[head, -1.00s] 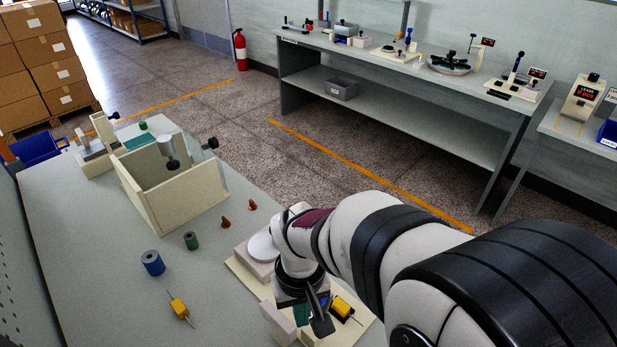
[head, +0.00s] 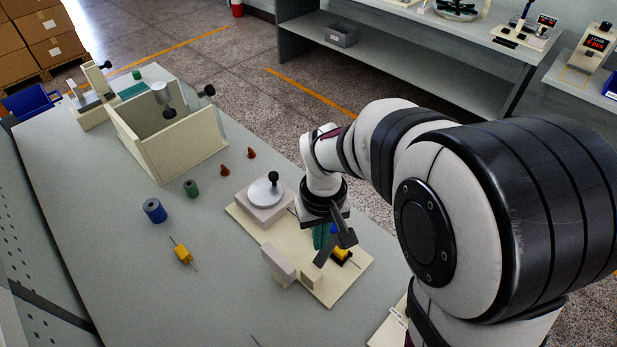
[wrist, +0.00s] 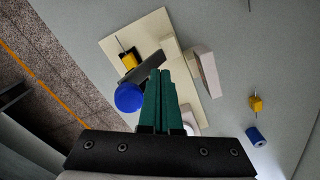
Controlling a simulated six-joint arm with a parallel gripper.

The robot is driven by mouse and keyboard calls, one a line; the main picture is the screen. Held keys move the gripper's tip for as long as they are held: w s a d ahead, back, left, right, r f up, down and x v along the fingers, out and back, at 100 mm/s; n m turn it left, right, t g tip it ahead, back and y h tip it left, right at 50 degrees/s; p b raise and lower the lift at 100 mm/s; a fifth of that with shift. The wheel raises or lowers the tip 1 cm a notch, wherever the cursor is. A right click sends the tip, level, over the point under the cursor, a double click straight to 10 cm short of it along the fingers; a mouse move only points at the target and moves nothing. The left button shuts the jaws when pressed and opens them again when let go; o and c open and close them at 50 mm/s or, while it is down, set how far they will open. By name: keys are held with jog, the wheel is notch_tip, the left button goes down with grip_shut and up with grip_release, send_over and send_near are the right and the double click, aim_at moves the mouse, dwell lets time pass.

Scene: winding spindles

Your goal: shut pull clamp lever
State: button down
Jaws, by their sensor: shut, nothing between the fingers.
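The clamp's dark grey lever (head: 325,252) stands over the cream board (head: 354,277) in the head view. In the wrist view the lever (wrist: 150,70) crosses above the board, with a round blue knob (wrist: 128,97) at its near end. A yellow spindle part (head: 342,252) lies beside and partly under the lever; it also shows in the wrist view (wrist: 126,61). My gripper (wrist: 160,75) has green fingers, shut and empty, just right of the blue knob. In the head view my gripper (head: 319,238) is at the lever. I cannot tell whether they touch.
On the board are a pale block (head: 278,263) and a white disc (head: 260,193) with a black knob. A blue spool (head: 154,211), a green spool (head: 191,188) and a loose yellow piece (head: 182,252) lie left on the table. A cream open box (head: 175,160) stands behind.

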jog(key=shift+w+d, duration=1.65)
notch_tip(320, 180, up, 8)
jog(key=shift+r, duration=0.1)
dwell(0.5)
jog(key=shift+s, duration=0.1)
